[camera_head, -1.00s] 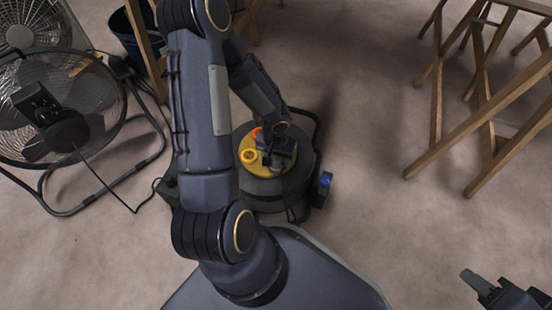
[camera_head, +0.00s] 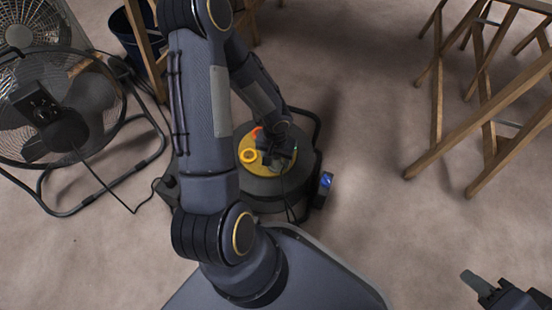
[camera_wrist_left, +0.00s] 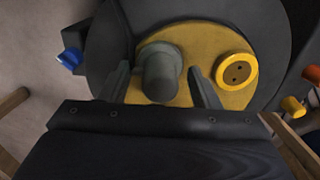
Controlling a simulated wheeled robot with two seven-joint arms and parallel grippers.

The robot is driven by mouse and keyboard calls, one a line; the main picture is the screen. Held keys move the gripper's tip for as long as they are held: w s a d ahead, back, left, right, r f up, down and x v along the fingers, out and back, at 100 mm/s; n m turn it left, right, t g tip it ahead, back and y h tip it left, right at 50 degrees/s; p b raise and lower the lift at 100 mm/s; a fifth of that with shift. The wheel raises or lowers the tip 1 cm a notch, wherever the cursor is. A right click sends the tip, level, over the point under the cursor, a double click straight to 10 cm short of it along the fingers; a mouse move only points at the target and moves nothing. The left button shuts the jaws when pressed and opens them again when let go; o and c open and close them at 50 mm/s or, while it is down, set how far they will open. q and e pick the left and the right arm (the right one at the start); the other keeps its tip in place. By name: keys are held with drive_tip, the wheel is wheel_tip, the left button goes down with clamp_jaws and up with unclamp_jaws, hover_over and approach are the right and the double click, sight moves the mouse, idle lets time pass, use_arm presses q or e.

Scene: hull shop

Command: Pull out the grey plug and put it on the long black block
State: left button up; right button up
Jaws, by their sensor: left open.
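The grey plug (camera_wrist_left: 158,82) stands in the yellow top plate (camera_wrist_left: 205,45) of a dark round cable reel (camera_head: 268,190). My left gripper (camera_wrist_left: 158,70) is open, with one finger on each side of the plug and a visible gap to both. In the head view my left gripper (camera_head: 279,152) is over the yellow plate and hides the plug. I cannot pick out the long black block with certainty; a dark piece (camera_head: 166,188) shows left of the reel, partly behind my arm. My right gripper (camera_head: 474,283) is low at the right, empty, its opening unclear.
A yellow-ringed socket (camera_wrist_left: 238,72) is beside the plug. A dark part with a blue face (camera_head: 326,181) sits at the reel's right. A fan (camera_head: 60,110) stands left, its cord on the floor. Wooden trestles (camera_head: 490,115) stand right. The floor between reel and trestles is clear.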

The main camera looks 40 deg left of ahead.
use_arm(q)
clamp_jaws()
drive_tip(key=shift+r+p, duration=2.4)
drive_tip(key=shift+r, duration=0.65)
